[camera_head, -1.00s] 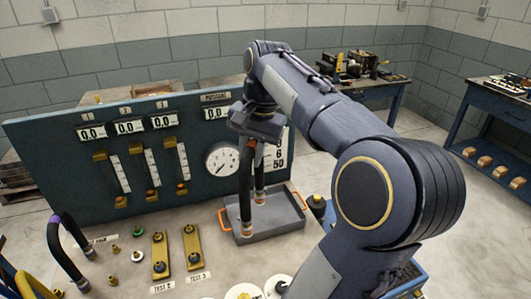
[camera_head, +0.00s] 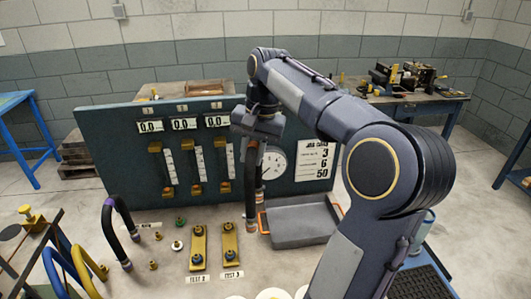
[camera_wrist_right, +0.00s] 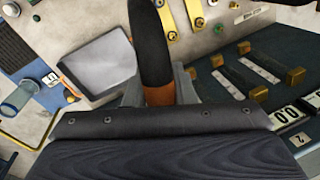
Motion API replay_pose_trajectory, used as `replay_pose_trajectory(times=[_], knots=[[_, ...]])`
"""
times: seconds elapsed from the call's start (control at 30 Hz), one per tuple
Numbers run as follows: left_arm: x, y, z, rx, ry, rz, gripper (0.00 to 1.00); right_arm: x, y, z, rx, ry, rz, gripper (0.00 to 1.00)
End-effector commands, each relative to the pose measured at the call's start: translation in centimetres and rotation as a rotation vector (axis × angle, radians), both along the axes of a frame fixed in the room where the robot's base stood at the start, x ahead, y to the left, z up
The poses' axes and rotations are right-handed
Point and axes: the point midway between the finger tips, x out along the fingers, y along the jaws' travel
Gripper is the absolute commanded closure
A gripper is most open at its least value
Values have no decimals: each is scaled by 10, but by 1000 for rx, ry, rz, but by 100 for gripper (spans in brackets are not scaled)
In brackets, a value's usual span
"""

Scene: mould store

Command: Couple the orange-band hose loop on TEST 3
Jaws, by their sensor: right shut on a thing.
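My right gripper (camera_head: 257,128) is shut on a black hose loop (camera_head: 250,185). Its legs hang down, with the lower ends just right of the TEST 3 plate in the picture; whether they touch anything I cannot tell. In the right wrist view the hose (camera_wrist_right: 152,45) has an orange band (camera_wrist_right: 159,95) at the jaws. The TEST 3 plate (camera_head: 230,243) is a brass strip with two dark-blue-ringed fittings, its label (camera_head: 231,275) in front. My left gripper is not in view.
The TEST 2 plate (camera_head: 198,246) lies left of TEST 3. A grey tray (camera_head: 300,222) is right of the hose. A gauge panel (camera_head: 110,150) stands behind. A purple-banded black hose (camera_head: 108,225) stands at left, with small fittings (camera_head: 177,245) between.

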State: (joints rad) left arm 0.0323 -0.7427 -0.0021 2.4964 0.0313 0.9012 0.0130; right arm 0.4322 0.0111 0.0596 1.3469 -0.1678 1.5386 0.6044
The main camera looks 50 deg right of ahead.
Motion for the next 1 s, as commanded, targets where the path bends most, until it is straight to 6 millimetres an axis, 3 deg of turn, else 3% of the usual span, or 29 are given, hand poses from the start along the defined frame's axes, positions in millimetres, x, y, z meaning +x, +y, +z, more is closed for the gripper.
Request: replay_pose_trajectory(times=[0.83, 1.0], knots=[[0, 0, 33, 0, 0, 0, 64, 87, 36, 2, 1, 0, 279, 100], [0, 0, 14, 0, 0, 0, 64, 87, 36, -23, -1, 0, 281, 100]])
